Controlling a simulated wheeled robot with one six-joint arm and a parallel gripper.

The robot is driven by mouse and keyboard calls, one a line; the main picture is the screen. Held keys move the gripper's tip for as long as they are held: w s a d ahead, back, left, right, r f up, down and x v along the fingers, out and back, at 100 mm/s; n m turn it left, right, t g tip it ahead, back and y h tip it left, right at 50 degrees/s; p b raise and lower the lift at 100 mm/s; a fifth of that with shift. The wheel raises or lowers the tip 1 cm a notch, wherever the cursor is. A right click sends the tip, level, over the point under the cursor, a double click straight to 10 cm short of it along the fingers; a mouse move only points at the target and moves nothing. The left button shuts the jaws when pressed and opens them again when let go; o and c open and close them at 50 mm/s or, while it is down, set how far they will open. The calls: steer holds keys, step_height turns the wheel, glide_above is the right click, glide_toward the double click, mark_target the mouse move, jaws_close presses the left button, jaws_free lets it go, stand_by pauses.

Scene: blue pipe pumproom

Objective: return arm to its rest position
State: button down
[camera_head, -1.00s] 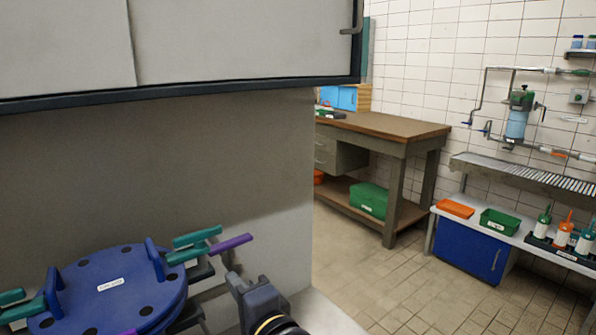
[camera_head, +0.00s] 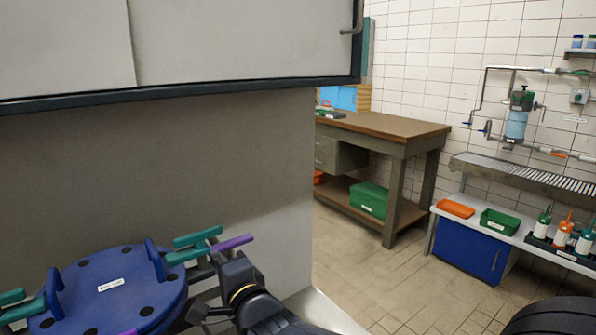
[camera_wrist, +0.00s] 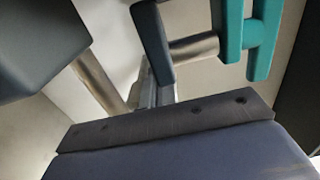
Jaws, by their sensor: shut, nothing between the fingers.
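My arm's dark wrist with a yellow ring (camera_head: 240,292) shows at the bottom centre of the head view, just right of the blue round lid. My gripper (camera_wrist: 155,93) is shut and empty in the wrist view; its fingertips are hard to make out. In the head view they cannot be told from the dark parts around them. A teal handle (camera_wrist: 247,35) shows in the wrist view, beyond my gripper. The link between it and the dark parts nearby is unclear.
The blue lid (camera_head: 110,295) has upright blue handles, with teal grips (camera_head: 190,248) and a purple grip (camera_head: 232,243) beside it. A grey wall panel (camera_head: 150,170) stands behind. A workbench (camera_head: 385,125) and a blue cabinet (camera_head: 467,247) stand right. Tiled floor (camera_head: 400,285) between is clear.

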mark_target(241, 244)
steer(key=d+p, duration=0.1)
steer(key=p, duration=0.1)
steer(key=shift+d+r+p, duration=0.3)
steer(key=shift+d+p, duration=0.05)
steer(key=shift+d, duration=0.05)
steer(key=d+p, duration=0.1)
steer(key=p, duration=0.1)
steer(key=d+p, duration=0.1)
steer(key=p, duration=0.1)
steer(key=shift+w+d, duration=0.15)
steer(key=shift+w, duration=0.25)
steer(key=p, duration=0.2)
steer(key=w+d+p, duration=0.1)
steer(key=p, duration=0.1)
steer(key=shift+w+d, duration=0.2)
steer(key=shift+d, duration=0.1)
steer(key=shift+w+d+f+n+g+y+p, duration=0.2)
steer(key=shift+w+n+g+y+p, duration=0.1)
steer(key=shift+y+p, duration=0.15)
steer(key=shift+n+g+y+p, duration=0.25)
steer(key=shift+n+g+p, duration=0.05)
